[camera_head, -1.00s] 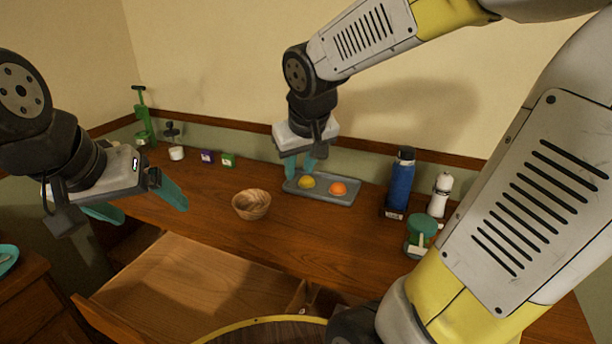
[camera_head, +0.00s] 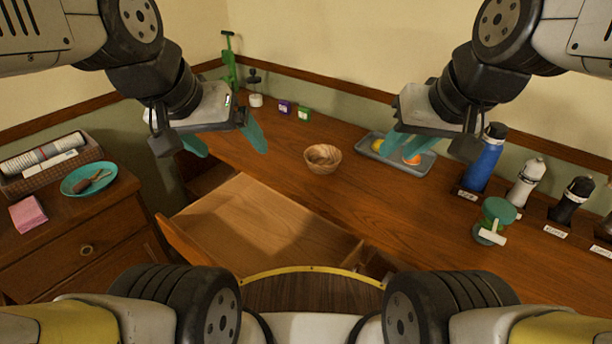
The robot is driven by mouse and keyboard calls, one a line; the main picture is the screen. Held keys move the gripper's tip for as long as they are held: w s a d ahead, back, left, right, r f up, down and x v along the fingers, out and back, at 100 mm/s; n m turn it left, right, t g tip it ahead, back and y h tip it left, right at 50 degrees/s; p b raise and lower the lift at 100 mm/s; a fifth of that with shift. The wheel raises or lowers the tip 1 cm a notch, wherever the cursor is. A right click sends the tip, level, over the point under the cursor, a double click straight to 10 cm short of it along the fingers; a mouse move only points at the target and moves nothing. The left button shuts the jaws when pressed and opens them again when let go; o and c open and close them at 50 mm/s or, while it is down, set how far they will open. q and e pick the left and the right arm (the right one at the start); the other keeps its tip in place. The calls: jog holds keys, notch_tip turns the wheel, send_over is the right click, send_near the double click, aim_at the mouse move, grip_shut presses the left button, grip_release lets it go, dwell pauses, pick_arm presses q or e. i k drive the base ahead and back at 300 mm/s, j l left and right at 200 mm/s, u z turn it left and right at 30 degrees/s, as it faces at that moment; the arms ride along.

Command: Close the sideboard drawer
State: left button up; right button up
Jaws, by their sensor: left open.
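The sideboard drawer (camera_head: 235,222) is pulled out below the wooden counter, at lower centre-left; it looks empty where its inside shows. Its front panel (camera_head: 184,246) is at the left and near side. My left gripper (camera_head: 228,146) is open with teal fingers apart, above and behind the drawer's left part, touching nothing. My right gripper (camera_head: 424,150) hangs near the grey tray at the right; its fingers are partly hidden by its own body, so its opening is unclear. The sideboard top (camera_head: 340,195) runs from the back left to the right.
A wooden bowl (camera_head: 322,158) stands on the counter behind the drawer. A side cabinet (camera_head: 85,245) with a teal plate (camera_head: 89,178) stands left.

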aim_at(244, 227)
jog(key=k+j+u, duration=0.1)
jog(key=u, duration=0.3)
jog(key=k+j+u, duration=0.25)
jog(key=u, duration=0.15)
jog(key=k, duration=0.05)
